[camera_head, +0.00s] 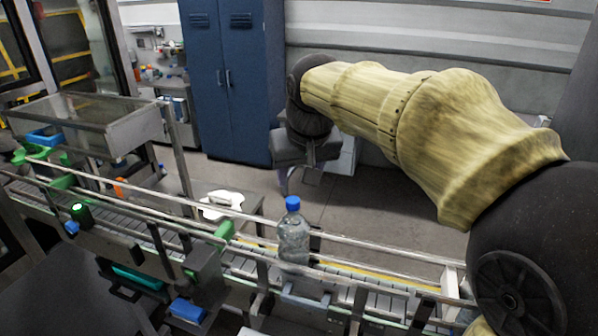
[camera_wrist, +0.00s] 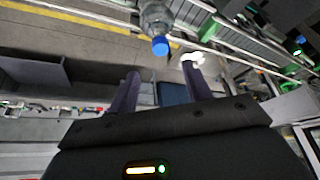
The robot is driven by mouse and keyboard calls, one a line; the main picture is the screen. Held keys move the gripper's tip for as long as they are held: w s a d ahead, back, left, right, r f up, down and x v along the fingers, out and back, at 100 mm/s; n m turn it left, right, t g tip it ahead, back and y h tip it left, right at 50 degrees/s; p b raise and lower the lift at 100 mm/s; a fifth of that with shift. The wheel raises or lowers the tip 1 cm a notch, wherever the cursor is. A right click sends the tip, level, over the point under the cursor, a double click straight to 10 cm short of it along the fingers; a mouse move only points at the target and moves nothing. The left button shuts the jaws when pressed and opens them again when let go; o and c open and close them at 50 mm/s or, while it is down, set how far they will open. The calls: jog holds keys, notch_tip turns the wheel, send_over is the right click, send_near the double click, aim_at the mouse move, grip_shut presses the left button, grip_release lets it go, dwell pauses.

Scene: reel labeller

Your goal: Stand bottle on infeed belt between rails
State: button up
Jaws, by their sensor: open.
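A clear bottle with a blue cap (camera_head: 293,238) stands upright on the infeed belt (camera_head: 345,282), between the rails (camera_head: 370,248). It also shows at the top of the wrist view (camera_wrist: 157,25), cap toward my gripper. My gripper (camera_head: 296,178) is behind and above the bottle in the head view, apart from it. In the wrist view its two fingers (camera_wrist: 160,75) are spread with nothing between them, and the bottle lies beyond the fingertips. The bottle's base is partly hidden by the near rail.
Green clamps (camera_head: 224,234) and brackets line the conveyor to the left. A clear-walled box on a frame (camera_head: 95,125) stands at the back left. Blue lockers (camera_head: 232,75) stand behind. The floor (camera_head: 260,185) between conveyor and lockers is mostly open.

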jog(key=shift+f, duration=0.1)
jog(key=s+d+f+m, duration=0.1)
jog(key=s+d+f, duration=0.3)
jog(key=f, duration=0.4)
jog(key=s+d+f+m+g, duration=0.1)
jog(key=s+d+f, duration=0.4)
jog(key=f, duration=0.3)
jog(key=s+d+f+m+g+h, duration=0.1)
jog(key=s+d+f, duration=0.4)
jog(key=f, duration=0.4)
dwell(1.1)
